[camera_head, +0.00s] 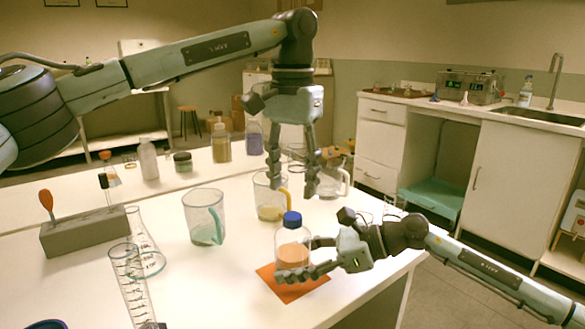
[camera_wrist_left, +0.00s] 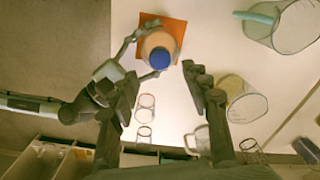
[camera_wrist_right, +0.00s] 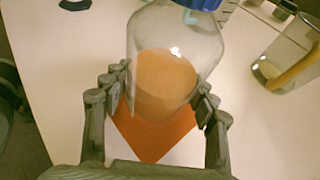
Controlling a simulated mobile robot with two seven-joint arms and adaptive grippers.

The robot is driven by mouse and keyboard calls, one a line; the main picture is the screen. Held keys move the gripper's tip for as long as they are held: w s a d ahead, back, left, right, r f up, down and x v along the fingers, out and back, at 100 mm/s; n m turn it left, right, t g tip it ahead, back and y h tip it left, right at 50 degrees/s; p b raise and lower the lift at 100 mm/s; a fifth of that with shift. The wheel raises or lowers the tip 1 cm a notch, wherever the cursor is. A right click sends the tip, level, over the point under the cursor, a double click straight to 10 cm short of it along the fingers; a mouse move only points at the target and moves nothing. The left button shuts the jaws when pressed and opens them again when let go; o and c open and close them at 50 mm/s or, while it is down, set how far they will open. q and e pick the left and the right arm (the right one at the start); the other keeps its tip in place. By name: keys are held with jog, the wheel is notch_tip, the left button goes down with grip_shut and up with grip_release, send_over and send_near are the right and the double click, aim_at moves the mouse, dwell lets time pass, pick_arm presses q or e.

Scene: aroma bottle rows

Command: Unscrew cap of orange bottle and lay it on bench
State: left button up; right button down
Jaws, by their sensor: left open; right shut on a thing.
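The orange bottle (camera_head: 292,252) is clear glass with orange contents and stands upright on an orange mat (camera_head: 290,291) near the bench's front right edge. Its blue cap (camera_head: 292,219) is on its neck. My right gripper (camera_head: 300,258) is shut around the bottle's body from the right; the right wrist view shows its fingers on both sides of the bottle (camera_wrist_right: 165,75). My left gripper (camera_head: 310,188) is open and empty, pointing down above and behind the bottle. In the left wrist view the cap (camera_wrist_left: 160,59) lies ahead of its open fingers. The bench (camera_head: 225,280) is white.
Measuring glassware (camera_head: 130,280) and a grey rack (camera_head: 85,232) are at left. Bare bench lies between the jugs and the mat.

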aim_at(293, 216)
pick_arm(q)
jog(key=shift+f, duration=3.15)
